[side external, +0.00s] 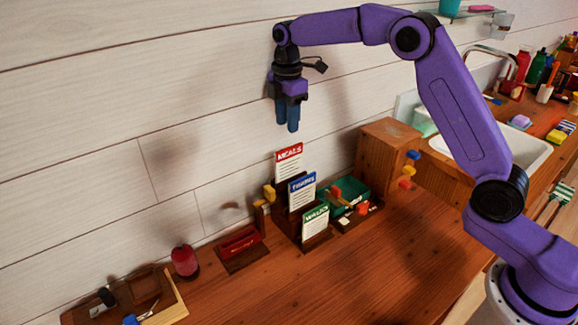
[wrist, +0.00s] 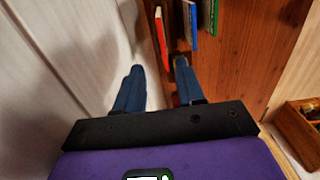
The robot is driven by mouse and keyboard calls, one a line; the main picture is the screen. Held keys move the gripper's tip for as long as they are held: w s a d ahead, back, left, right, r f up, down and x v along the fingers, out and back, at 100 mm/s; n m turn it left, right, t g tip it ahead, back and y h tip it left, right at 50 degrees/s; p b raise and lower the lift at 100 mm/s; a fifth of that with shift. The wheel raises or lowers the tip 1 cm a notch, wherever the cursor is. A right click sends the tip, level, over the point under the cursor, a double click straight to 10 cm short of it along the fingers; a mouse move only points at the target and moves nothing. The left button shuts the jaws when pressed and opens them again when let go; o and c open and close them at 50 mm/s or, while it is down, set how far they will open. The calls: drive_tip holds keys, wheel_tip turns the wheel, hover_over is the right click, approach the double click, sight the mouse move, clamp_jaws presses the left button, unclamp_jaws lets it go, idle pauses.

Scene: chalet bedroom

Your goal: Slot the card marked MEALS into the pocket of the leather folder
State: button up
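The MEALS card (side external: 289,157), white with a red header, stands upright at the back of a dark stepped rack (side external: 282,219). In the wrist view its red edge (wrist: 161,38) shows ahead of my fingers. The FINANCE-like blue-header card (side external: 302,189) and a green-header card (side external: 315,222) stand in front of it. A low brown holder with a dark red pocket (side external: 241,244), seemingly the leather folder, lies left of the rack. My gripper (side external: 288,127) hangs above the MEALS card, fingers pointing down. The wrist view shows its blue fingers (wrist: 160,78) apart, with nothing held.
A dark red jar (side external: 185,261) and a wooden tray (side external: 173,311) stand further left. A green bin (side external: 348,192) and a wooden block with coloured knobs (side external: 388,150) stand right of the rack. The white plank wall is close behind. The front desktop is clear.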

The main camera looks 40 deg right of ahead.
sight(289, 162)
drive_tip(key=shift+s+f, duration=0.15)
drive_tip(key=shift+f, duration=3.2)
drive_tip(key=shift+s+f, duration=0.1)
drive_tip(key=shift+f, duration=3.2)
clamp_jaws()
